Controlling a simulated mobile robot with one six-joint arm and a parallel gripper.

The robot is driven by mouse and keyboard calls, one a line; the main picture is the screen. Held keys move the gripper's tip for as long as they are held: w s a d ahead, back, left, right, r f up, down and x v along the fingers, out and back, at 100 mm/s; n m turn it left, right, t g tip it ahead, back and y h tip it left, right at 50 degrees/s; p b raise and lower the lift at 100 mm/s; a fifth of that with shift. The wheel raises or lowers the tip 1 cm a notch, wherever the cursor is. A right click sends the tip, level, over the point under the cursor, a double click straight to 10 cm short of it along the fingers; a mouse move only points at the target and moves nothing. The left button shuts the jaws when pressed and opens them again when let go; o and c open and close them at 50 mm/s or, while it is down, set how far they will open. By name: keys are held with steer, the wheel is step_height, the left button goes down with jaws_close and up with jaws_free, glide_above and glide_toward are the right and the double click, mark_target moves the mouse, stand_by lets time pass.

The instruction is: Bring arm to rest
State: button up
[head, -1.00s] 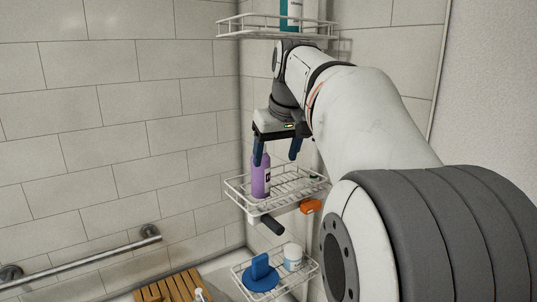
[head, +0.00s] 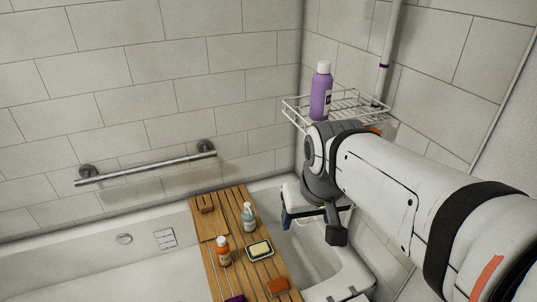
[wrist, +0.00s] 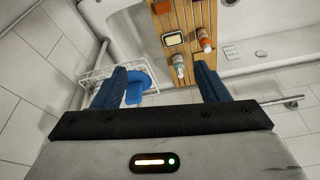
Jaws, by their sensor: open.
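My gripper (head: 305,215) is low in the head view, below the wire shelf and right of the wooden bath board, partly hidden by my own arm. In the wrist view my gripper (wrist: 158,80) shows two blue fingers spread wide apart with nothing held between them. My arm reaches in from the right. A purple bottle (head: 321,92) with a white cap stands upright on the wire shelf (head: 352,104), above and apart from my gripper.
The wooden bath board (head: 235,215) lies across the tub with bottles, a soap dish (head: 260,250) and an orange block (head: 277,287). A grab bar (head: 145,165) is on the wall. A blue object (wrist: 138,85) sits on a lower wire rack (wrist: 92,77).

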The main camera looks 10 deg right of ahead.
steer(key=s+f, duration=0.2)
steer(key=f, duration=0.1)
steer(key=shift+s+a+f, duration=0.25)
steer(key=shift+s+f, duration=0.05)
steer(key=shift+s, duration=0.1)
stand_by(2.0)
